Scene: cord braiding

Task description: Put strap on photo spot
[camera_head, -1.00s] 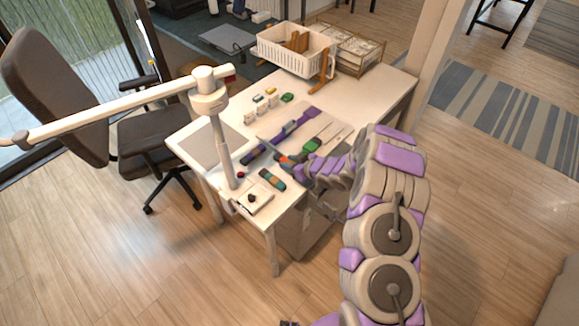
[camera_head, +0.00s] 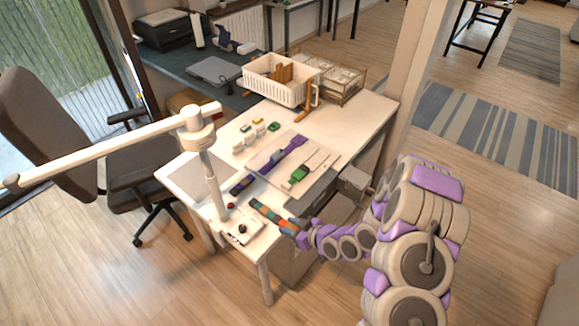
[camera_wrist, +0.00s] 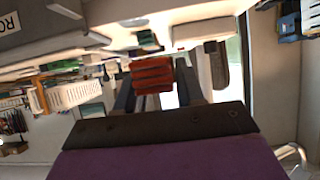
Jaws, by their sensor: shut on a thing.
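My gripper (camera_head: 299,231) is at the desk's front right edge, shut on the right end of a multicoloured strap (camera_head: 266,213) with teal, orange and dark bands. The strap reaches left over the desk front; I cannot tell whether it touches the top. In the wrist view, the red-orange strap end (camera_wrist: 152,74) sits between the dark fingers. A purple strap (camera_head: 272,164) and a green-ended strap (camera_head: 299,174) lie on a pale board (camera_head: 268,155) further back. A grey square mat (camera_head: 196,180) lies bare at the desk's left; I cannot tell which area is the photo spot.
A white stand (camera_head: 211,180) with a long arm (camera_head: 100,148) rises at the desk's front left, its base (camera_head: 240,230) near the strap. Small coloured items, a white basket (camera_head: 275,84) and a wire tray (camera_head: 340,80) are further back. An office chair (camera_head: 140,180) stands left.

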